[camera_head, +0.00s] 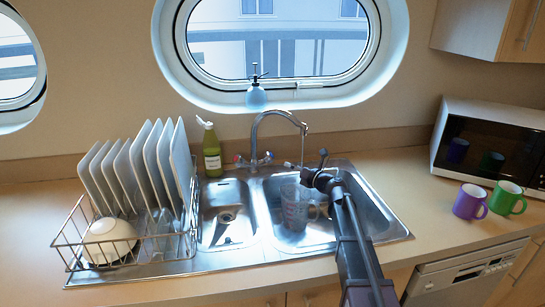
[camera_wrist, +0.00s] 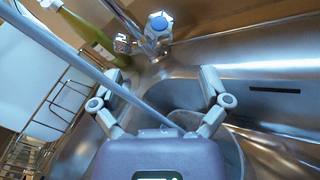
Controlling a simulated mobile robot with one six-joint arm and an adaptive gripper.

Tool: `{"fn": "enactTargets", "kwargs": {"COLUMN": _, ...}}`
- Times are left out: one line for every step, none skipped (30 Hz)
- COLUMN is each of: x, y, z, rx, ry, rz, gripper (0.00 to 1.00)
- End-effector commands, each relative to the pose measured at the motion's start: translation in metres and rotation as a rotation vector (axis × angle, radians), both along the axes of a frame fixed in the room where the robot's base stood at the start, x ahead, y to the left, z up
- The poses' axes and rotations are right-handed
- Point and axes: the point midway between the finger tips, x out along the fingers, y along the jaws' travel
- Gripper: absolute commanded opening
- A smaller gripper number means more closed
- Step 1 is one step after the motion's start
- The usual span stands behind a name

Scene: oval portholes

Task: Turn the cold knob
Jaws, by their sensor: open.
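The knob with a blue cap (camera_wrist: 160,24) is at the top of the wrist view, at the tap's base. It also shows small at the right of the tap base in the head view (camera_head: 268,156). The other knob (camera_head: 238,158) has a red mark and is on the left. The tap (camera_head: 258,128) has a tall curved spout. My gripper (camera_wrist: 162,76) is open and empty in the wrist view. Its fingers point towards the blue-capped knob, apart from it. In the head view my gripper (camera_head: 318,169) is above the right basin, right of the knobs.
A clear jug (camera_head: 294,207) stands in the right basin (camera_head: 375,221). A green bottle (camera_head: 211,152) is behind the sink, left of the tap. A dish rack (camera_head: 152,248) with plates and a bowl is left. Two mugs (camera_head: 468,203) and a microwave (camera_head: 480,150) are right.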

Motion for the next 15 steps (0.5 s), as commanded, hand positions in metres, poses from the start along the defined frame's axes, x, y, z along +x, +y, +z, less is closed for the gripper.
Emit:
{"fn": "enactTargets", "kwargs": {"x": 0.006, "y": 0.006, "z": 0.0, "rx": 0.0, "ry": 0.0, "rz": 0.002, "gripper": 0.96}}
{"fn": "enactTargets", "kwargs": {"x": 0.009, "y": 0.009, "z": 0.0, "rx": 0.0, "ry": 0.0, "rz": 0.002, "gripper": 0.96}}
{"fn": "enactTargets", "kwargs": {"x": 0.013, "y": 0.013, "z": 0.0, "rx": 0.0, "ry": 0.0, "rz": 0.002, "gripper": 0.96}}
{"fn": "enactTargets", "kwargs": {"x": 0.016, "y": 0.017, "z": 0.0, "rx": 0.0, "ry": 0.0, "rz": 0.002, "gripper": 0.96}}
{"fn": "enactTargets", "kwargs": {"x": 0.019, "y": 0.02, "z": 0.0, "rx": 0.0, "ry": 0.0, "rz": 0.001, "gripper": 0.96}}
{"fn": "enactTargets", "kwargs": {"x": 0.023, "y": 0.024, "z": 0.0, "rx": 0.0, "ry": 0.0, "rz": 0.001, "gripper": 0.96}}
{"fn": "enactTargets", "kwargs": {"x": 0.026, "y": 0.028, "z": 0.0, "rx": 0.0, "ry": 0.0, "rz": 0.001, "gripper": 0.96}}
{"fn": "enactTargets", "kwargs": {"x": 0.029, "y": 0.032, "z": 0.0, "rx": 0.0, "ry": 0.0, "rz": 0.001, "gripper": 0.96}}
{"fn": "enactTargets", "kwargs": {"x": 0.033, "y": 0.036, "z": 0.0, "rx": 0.0, "ry": 0.0, "rz": 0.002, "gripper": 0.96}}
{"fn": "enactTargets", "kwargs": {"x": 0.036, "y": 0.04, "z": 0.0, "rx": 0.0, "ry": 0.0, "rz": 0.001, "gripper": 0.96}}
{"fn": "enactTargets", "kwargs": {"x": 0.039, "y": 0.043, "z": 0.0, "rx": 0.0, "ry": 0.0, "rz": 0.001, "gripper": 0.96}}
{"fn": "enactTargets", "kwargs": {"x": 0.043, "y": 0.048, "z": 0.0, "rx": 0.0, "ry": 0.0, "rz": 0.001, "gripper": 0.96}}
{"fn": "enactTargets", "kwargs": {"x": 0.047, "y": 0.051, "z": 0.0, "rx": 0.0, "ry": 0.0, "rz": 0.001, "gripper": 0.96}}
{"fn": "enactTargets", "kwargs": {"x": 0.049, "y": 0.054, "z": 0.0, "rx": 0.0, "ry": 0.0, "rz": 0.001, "gripper": 0.96}}
{"fn": "enactTargets", "kwargs": {"x": 0.053, "y": 0.059, "z": 0.0, "rx": 0.0, "ry": 0.0, "rz": 0.001, "gripper": 0.96}}
